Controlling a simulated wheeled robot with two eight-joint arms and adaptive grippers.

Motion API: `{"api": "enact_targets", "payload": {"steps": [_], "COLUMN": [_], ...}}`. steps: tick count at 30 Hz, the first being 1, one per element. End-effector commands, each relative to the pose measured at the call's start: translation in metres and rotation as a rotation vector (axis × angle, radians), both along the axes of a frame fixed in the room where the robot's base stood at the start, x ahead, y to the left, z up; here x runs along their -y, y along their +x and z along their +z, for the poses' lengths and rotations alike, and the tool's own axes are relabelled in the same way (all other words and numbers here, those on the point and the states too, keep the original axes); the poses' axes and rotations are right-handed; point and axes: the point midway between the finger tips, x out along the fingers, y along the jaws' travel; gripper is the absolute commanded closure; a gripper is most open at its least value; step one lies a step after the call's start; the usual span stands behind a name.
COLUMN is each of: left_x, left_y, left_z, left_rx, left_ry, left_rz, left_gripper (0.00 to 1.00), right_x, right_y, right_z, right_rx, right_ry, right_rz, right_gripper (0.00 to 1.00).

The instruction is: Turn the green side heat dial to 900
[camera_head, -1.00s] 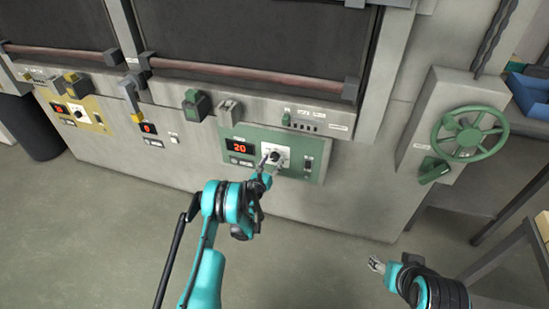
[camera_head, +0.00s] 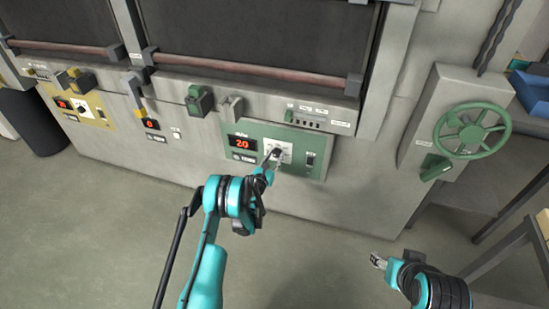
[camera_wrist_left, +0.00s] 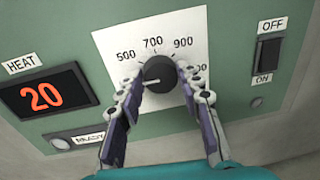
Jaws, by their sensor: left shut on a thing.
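The green side heat panel (camera_head: 312,160) carries a black round dial (camera_wrist_left: 159,72) on a white scale plate (camera_head: 286,147). The scale reads 500, 700, 900 and a further figure partly hidden by a finger. The dial's white mark points left and slightly down, below the 500. The red heat display (camera_wrist_left: 45,95) reads 20. My left gripper (camera_head: 273,158) is at the dial. In the left wrist view its fingers (camera_wrist_left: 160,80) are shut on the dial, one on each side. My right gripper (camera_head: 379,262) is away at lower right, touching nothing; its jaws are too small to judge.
An ON/OFF switch (camera_wrist_left: 270,55) sits right of the dial, with a ready lamp (camera_wrist_left: 61,143) below the display. A green handwheel (camera_head: 472,131) is further right. A yellow panel (camera_head: 82,108) is at the left. The floor in front is clear.

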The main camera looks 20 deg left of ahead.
Motion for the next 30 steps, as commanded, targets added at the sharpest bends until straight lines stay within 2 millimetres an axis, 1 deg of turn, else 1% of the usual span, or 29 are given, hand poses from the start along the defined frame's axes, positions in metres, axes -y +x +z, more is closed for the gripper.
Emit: {"api": "enact_targets", "payload": {"steps": [30], "left_x": [0.0027], "left_y": [0.0006], "left_z": [0.0012], "left_rx": [0.033], "left_ry": [0.957], "left_rz": [0.002], "left_gripper": [0.93], "right_x": [0.0000], "right_y": [0.0000], "right_z": [0.0001], "right_rx": [0.000], "right_ry": [0.000], "right_rz": [0.000], "right_gripper": [0.45]}}
